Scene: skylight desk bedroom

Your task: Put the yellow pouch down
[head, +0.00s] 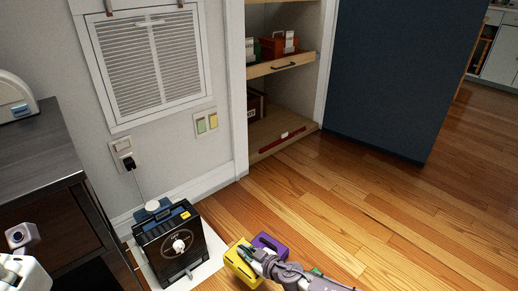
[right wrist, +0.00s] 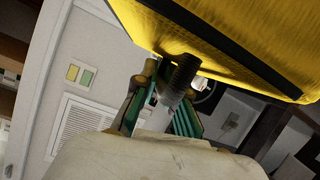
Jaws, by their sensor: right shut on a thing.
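The yellow pouch (head: 239,264) is at the bottom middle of the head view, held above the wooden floor. It has a dark band and fills the top of the right wrist view (right wrist: 225,35). My right gripper (head: 256,257) comes in from the lower right and is shut on the pouch. Its green and dark fingers (right wrist: 172,100) meet the pouch's lower side in the wrist view. A purple block-like thing (head: 269,242) shows just behind the pouch; I cannot tell whether they touch. My left gripper's fingers do not show.
A black boxy appliance (head: 170,243) stands on a white mat (head: 207,265) left of the pouch. A dark cabinet (head: 38,165) is at the left. An open shelf unit (head: 262,138) and a dark blue panel (head: 400,80) stand behind. The wooden floor (head: 370,205) is clear at the right.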

